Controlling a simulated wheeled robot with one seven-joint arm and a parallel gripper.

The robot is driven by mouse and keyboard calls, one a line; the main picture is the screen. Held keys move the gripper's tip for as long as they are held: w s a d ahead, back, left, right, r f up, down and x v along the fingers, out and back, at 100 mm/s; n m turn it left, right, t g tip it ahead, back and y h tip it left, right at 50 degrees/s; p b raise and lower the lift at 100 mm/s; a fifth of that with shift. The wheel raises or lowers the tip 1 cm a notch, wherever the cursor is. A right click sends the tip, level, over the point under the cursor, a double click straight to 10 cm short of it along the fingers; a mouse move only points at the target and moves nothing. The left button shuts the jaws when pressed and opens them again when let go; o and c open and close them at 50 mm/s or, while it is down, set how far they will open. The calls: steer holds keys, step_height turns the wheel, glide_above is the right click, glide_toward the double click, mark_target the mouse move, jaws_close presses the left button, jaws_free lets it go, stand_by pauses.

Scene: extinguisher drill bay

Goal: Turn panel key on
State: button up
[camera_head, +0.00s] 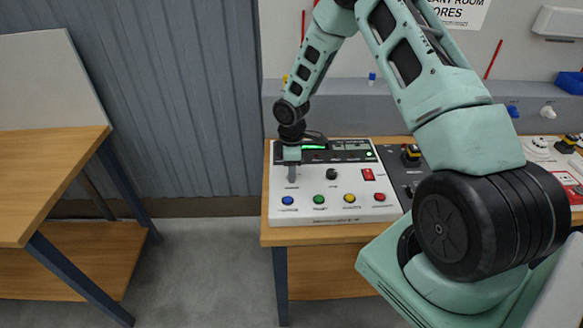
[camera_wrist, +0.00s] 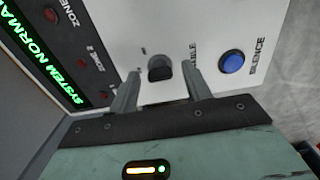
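The white fire panel (camera_head: 330,210) sits on a wooden bench. In the wrist view, the panel key (camera_wrist: 160,68) is a small dark knob on the white face, between a label partly hidden by a finger and a small mark. My gripper (camera_wrist: 161,76) has its two fingers apart, one on each side of the key, with visible gaps, so it does not grip it. In the head view, my gripper (camera_head: 291,177) points down at the panel's left part and hides the key there.
The blue silence button (camera_wrist: 231,62) is close to the right finger. Green, yellow and red buttons line the panel front. A black knob (camera_head: 332,174) and a red switch (camera_head: 368,174) stand to the right. The green-lit display (camera_wrist: 45,70) reads SYSTEM NORMAL.

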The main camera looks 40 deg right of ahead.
steer(key=c, duration=0.9)
steer(key=shift+m, duration=0.4)
steer(key=m+b, duration=0.3)
steer(key=m, duration=0.1)
steer(key=shift+f+m, duration=0.1)
steer(key=shift+m, duration=0.3)
steer(key=m+b, duration=0.2)
steer(key=m, duration=0.4)
steer(key=shift+b, duration=0.35)
steer(key=shift+o, duration=0.3)
steer(key=shift+m, duration=0.3)
steer(key=shift+c, duration=0.2)
steer(key=o, duration=1)
steer(key=shift+r, duration=0.25)
